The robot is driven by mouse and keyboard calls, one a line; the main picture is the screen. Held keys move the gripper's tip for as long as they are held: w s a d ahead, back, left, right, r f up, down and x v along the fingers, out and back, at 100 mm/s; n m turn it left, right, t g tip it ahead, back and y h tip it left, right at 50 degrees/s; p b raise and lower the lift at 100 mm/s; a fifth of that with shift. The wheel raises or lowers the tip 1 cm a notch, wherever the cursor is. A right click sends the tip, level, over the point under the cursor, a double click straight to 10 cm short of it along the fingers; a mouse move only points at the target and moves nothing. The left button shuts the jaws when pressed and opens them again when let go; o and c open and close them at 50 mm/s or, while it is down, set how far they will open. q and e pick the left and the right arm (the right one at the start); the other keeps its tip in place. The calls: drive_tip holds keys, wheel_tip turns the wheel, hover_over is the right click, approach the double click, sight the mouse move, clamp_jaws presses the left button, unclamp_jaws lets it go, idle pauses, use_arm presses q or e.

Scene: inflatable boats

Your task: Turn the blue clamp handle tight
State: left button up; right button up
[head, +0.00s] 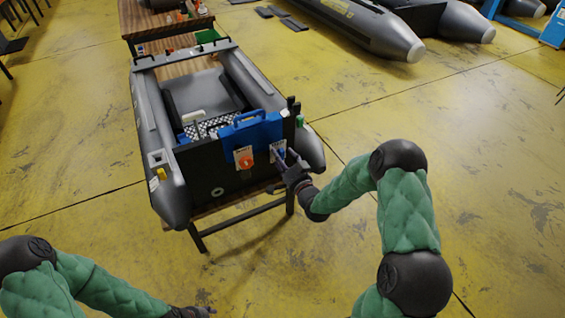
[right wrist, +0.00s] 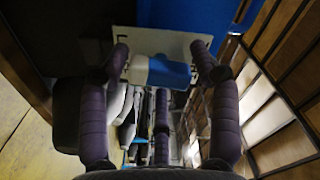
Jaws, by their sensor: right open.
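The blue clamp handle (head: 279,150) sits on a white plate on the black transom of a grey inflatable boat (head: 160,127). In the right wrist view, the blue handle (right wrist: 172,71) has a pale left end and lies in front of the white plate (right wrist: 185,42). My right gripper (head: 287,160) is at the handle in the head view. In the wrist view its open fingers (right wrist: 160,52) stand on either side of the handle, with gaps visible. My left gripper (head: 193,312) is at the bottom edge, dark and partly cut off; its opening cannot be made out.
An orange-red handle (head: 246,161) on another white plate is just left of the blue one. A blue bracket (head: 250,134) spans the transom above both. The boat rests on a wooden table (head: 240,204). The yellow floor (head: 480,170) to the right is clear.

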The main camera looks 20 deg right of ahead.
drive_tip(key=n+b, duration=0.3)
drive_tip(key=n, duration=0.2)
drive_tip(key=shift+f+n+b, duration=0.1)
drive_tip(key=shift+n+b, duration=0.2)
drive_tip(key=shift+n, duration=1.7)
